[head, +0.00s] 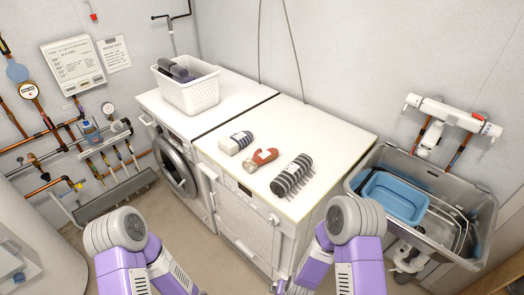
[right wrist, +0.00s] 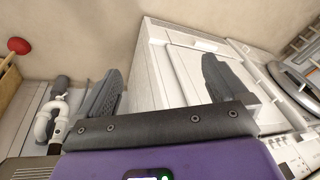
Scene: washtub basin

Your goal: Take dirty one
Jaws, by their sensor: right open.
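Three items lie apart on the white worktop (head: 222,113) in the head view. One is a small white block with dark stripes (head: 236,143). Beside it lies a brownish-red item with a pale label (head: 263,159). Nearest the front edge is a dark grey ribbed item (head: 292,175). I cannot tell from here which of them is dirty. My right gripper (right wrist: 164,88) is open and empty in the right wrist view, below the worktop in front of the white appliances. My left arm shows at the lower left of the head view, but its gripper is out of sight.
A white basket (head: 188,92) with dark items stands at the back of the worktop. A metal sink (head: 470,212) with a blue tub (head: 396,197) is at the right. A round-door washing machine (head: 175,165) and pipes are at the left. Floor in front is clear.

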